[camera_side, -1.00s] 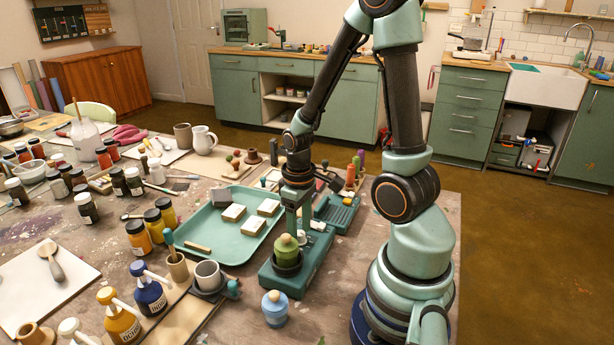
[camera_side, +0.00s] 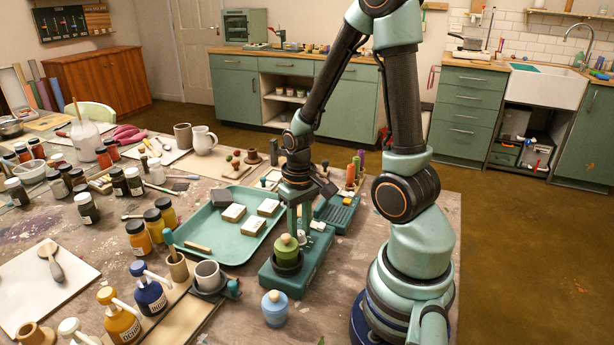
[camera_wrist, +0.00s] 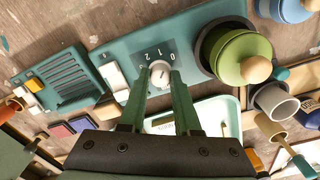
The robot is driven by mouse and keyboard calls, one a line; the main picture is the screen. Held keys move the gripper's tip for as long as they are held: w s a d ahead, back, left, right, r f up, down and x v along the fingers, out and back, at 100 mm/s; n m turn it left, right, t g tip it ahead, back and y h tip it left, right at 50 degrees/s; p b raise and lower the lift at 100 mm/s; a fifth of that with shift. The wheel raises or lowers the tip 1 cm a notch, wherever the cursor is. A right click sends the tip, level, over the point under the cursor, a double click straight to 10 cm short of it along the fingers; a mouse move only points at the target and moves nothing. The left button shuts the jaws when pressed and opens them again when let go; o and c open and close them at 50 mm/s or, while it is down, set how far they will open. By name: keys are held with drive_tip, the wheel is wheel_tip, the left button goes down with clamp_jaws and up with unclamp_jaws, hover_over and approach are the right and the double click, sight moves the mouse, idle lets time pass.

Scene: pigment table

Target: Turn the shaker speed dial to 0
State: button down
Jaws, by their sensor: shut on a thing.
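The teal shaker (camera_side: 296,272) stands on the table at the right, with a green lidded jar (camera_side: 287,250) in its dark round holder. In the wrist view, the shaker (camera_wrist: 122,52) carries a pale speed dial (camera_wrist: 160,73) with printed numbers around its upper left side. My gripper (camera_wrist: 159,82) has its two green fingers closed against opposite sides of the dial. The dial's pointer mark is too small to read surely. In the side view, my gripper (camera_side: 300,230) reaches down behind the jar, and the dial is hidden.
A white rocker switch (camera_wrist: 114,76) sits left of the dial. A green tray (camera_side: 203,244) with pale blocks lies left of the gripper. A blue jar (camera_side: 275,308) stands in front of the shaker, and a grey cup (camera_side: 208,276) to its left. A smaller teal device (camera_side: 338,212) stands behind.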

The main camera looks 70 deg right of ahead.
sight(300, 233)
drive_tip(key=shift+m, duration=1.9)
drive_tip(key=c, duration=0.6)
unclamp_jaws()
drive_tip(key=shift+r, duration=0.1)
wheel_tip(300, 233, up, 12)
drive_tip(key=w+a+r+n+t, duration=0.1)
drive_tip(key=a+r+n+t, duration=0.1)
drive_tip(key=a+n, duration=0.1)
drive_tip(key=w+a+r+n+t, duration=0.1)
drive_tip(key=a+r+n, duration=0.2)
drive_tip(key=a, duration=0.1)
drive_tip(key=w+a+r+n+t, duration=0.1)
drive_tip(key=a+r+n+t, duration=0.1)
drive_tip(key=a+n, duration=0.1)
drive_tip(key=shift+w+a+r+t, duration=0.2)
drive_tip(key=shift+w+a+t, duration=0.15)
drive_tip(key=shift+a, duration=0.4)
